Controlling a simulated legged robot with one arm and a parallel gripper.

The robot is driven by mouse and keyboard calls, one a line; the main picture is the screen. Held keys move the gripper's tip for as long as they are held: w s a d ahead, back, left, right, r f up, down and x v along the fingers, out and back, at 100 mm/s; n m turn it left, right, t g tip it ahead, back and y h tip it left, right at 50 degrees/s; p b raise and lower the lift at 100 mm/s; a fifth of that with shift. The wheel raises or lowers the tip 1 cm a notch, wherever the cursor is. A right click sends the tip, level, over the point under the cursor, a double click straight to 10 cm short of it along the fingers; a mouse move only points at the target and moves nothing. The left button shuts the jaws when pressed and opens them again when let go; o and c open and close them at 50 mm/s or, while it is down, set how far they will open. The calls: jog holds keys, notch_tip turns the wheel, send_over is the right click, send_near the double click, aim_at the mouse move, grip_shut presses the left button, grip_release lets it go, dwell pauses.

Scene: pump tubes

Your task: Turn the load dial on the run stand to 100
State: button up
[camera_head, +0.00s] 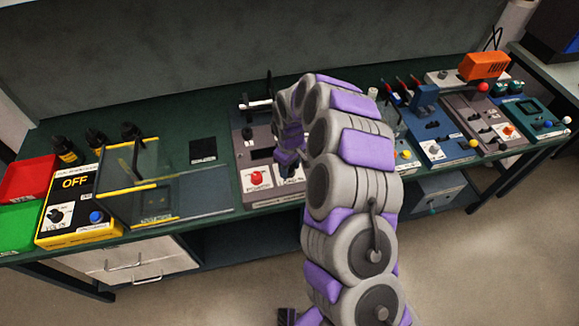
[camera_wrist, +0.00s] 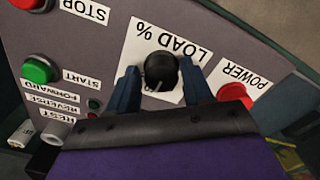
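The load dial (camera_wrist: 161,66) is a round black knob on a white plate marked "LOAD %", upside down in the wrist view. A small pale mark shows at its lower edge; the scale numbers cannot be read. My gripper (camera_wrist: 160,76) has one dark blue finger on each side of the dial, with white plate showing between fingers and knob. The run stand (camera_wrist: 105,50) is a grey panel. In the head view my gripper (camera_head: 289,158) is low over the front of the grey run stand (camera_head: 245,145), and the dial is hidden there.
The red POWER button (camera_wrist: 234,94) is close beside one finger. The green START button (camera_wrist: 38,70) and red STOP button (camera_wrist: 28,3) are farther left. In the head view a clear-walled yellow-edged box (camera_head: 135,190) stands left, and blue (camera_head: 430,120) and grey devices stand right.

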jog(key=shift+a, duration=0.1)
jog(key=c, duration=0.8)
jog(key=shift+o, duration=0.2)
jog(key=shift+m+p, duration=0.3)
jog(key=m+p, duration=0.2)
jog(key=m, duration=0.1)
jog(key=shift+r, duration=0.1)
jog(key=shift+m+p, duration=1.45)
jog(key=shift+m, duration=1.25)
jog(key=o, duration=1)
jog(key=shift+o, duration=0.2)
